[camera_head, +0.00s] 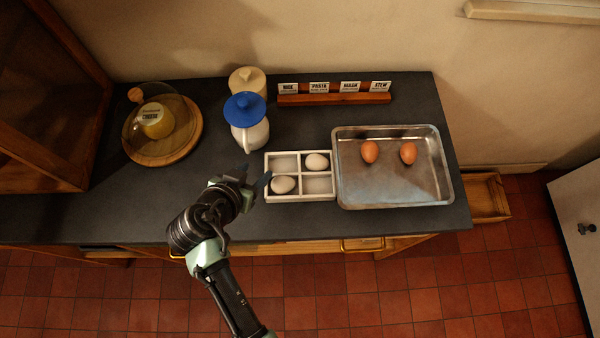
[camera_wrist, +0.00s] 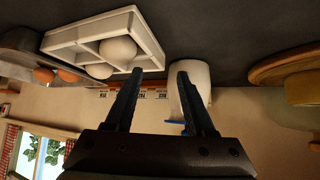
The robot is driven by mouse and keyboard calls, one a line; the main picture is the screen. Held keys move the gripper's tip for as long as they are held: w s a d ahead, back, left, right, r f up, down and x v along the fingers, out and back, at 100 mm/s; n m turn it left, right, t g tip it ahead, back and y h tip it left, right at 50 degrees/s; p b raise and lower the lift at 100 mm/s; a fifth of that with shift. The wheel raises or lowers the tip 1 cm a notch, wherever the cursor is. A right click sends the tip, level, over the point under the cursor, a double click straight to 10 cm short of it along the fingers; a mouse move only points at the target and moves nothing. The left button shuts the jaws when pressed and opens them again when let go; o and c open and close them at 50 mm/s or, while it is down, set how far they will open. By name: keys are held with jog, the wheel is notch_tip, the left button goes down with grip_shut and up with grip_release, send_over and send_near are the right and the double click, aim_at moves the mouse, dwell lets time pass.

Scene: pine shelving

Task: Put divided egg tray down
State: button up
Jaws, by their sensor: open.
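The divided egg tray (camera_head: 300,198) is white with four compartments and sits flat on the dark countertop. One white egg (camera_head: 316,161) lies in its back right compartment and another white egg (camera_head: 283,184) in its front left one; the other two are empty. My gripper (camera_head: 256,178) is at the tray's left side, open and empty. In the wrist view the gripper (camera_wrist: 160,72) shows its two fingers apart with nothing between them. The tray (camera_wrist: 150,38) shows there at upper left, close to one fingertip; I cannot tell whether they touch.
A metal pan (camera_head: 395,188) with two brown eggs stands close on the tray's right. A white jug with a blue lid (camera_head: 245,109) is behind my gripper. A cheese dome on a wooden board (camera_head: 165,152) is at left. A label rack (camera_head: 335,99) stands behind.

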jog(key=shift+p+x, duration=0.5)
jog(key=shift+x, duration=2.3)
jog(key=shift+w+r, duration=0.1)
grip_shut()
